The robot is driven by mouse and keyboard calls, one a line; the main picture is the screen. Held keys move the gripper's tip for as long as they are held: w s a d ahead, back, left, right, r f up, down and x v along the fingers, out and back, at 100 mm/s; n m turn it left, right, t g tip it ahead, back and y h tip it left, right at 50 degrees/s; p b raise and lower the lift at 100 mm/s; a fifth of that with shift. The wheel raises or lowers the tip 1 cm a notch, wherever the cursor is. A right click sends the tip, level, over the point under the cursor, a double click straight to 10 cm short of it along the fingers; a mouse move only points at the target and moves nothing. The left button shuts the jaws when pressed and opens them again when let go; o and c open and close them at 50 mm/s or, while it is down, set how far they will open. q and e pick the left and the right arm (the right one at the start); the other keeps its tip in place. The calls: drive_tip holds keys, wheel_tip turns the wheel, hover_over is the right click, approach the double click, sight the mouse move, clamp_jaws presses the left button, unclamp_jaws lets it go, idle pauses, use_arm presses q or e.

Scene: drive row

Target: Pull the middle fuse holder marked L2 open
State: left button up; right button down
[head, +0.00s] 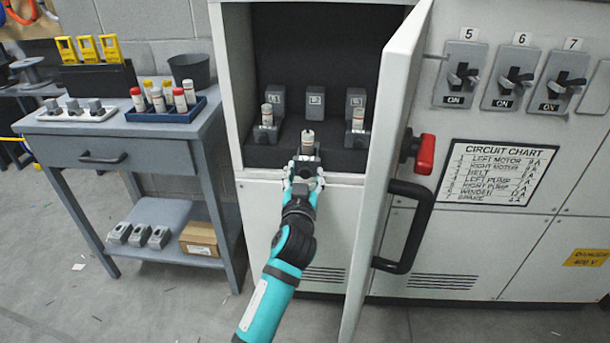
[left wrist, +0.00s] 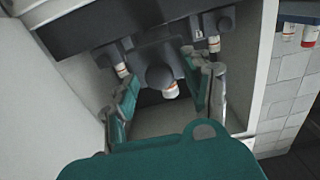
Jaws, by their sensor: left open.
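The middle fuse holder L2 (head: 315,103) sits in the open cabinet, its small label facing out. Its carrier is out toward me, further than its neighbours, with a white-banded fuse (head: 307,142) showing. My left gripper (head: 305,174) is at the cabinet's front edge, at the end of this carrier. In the left wrist view the carrier's dark rounded end (left wrist: 160,75) and its fuse (left wrist: 170,91) lie between the open fingers (left wrist: 162,84). Gaps show beside them; I cannot tell whether a finger touches. My right gripper is not in view.
Left (head: 267,116) and right (head: 358,118) holders, also with fuses showing, flank the middle one. The open cabinet door (head: 392,110) with its black handle (head: 407,228) stands close on the right. A grey bench (head: 150,135) with a blue fuse tray (head: 172,114) is at left.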

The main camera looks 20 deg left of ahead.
use_arm(q)
drive_tip(key=v, duration=0.7)
drive_tip(key=shift+s, duration=0.25)
drive_tip(key=shift+d, duration=0.1)
